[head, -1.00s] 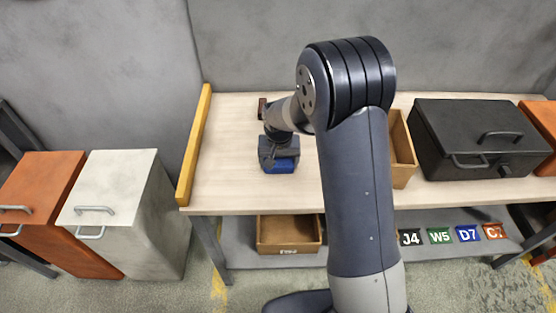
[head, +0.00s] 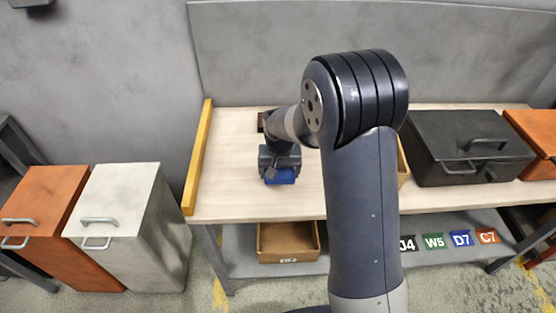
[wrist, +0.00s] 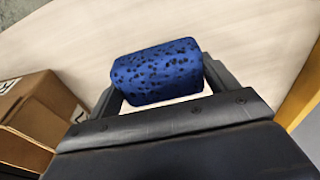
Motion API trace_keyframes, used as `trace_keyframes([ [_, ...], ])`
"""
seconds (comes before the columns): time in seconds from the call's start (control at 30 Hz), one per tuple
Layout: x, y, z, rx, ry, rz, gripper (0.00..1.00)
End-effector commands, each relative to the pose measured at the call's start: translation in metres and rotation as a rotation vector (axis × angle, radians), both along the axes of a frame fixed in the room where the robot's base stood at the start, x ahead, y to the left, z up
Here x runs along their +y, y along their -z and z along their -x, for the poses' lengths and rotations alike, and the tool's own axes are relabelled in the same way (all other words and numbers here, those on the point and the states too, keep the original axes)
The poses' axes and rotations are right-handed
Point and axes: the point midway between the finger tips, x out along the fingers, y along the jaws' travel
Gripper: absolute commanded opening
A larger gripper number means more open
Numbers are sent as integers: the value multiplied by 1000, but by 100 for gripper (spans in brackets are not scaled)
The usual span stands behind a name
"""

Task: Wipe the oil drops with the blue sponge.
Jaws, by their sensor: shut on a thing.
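The blue sponge (wrist: 158,74) is a speckled block held between the fingers of my gripper (wrist: 165,95) in the wrist view. In the head view the sponge (head: 281,177) shows under my gripper (head: 279,165), over the left part of the pale wooden bench top (head: 225,180). My gripper is shut on the sponge. I cannot tell whether the sponge touches the bench top. No oil drops show in either view; my arm and gripper hide part of the bench.
A yellow rail (head: 198,155) runs along the bench's left edge. A black metal box (head: 465,150) stands on the right. A cardboard box (wrist: 40,115) lies near my gripper in the wrist view. A bin (head: 287,240) sits on the lower shelf. The bench's front left is clear.

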Motion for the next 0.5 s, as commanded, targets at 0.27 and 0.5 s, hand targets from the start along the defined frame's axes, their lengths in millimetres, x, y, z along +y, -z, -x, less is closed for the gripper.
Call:
trace_keyframes([
  [0.27,-4,-27,1,-1,0,0,60],
  [0.5,-5,-30,1,0,0,0,60],
])
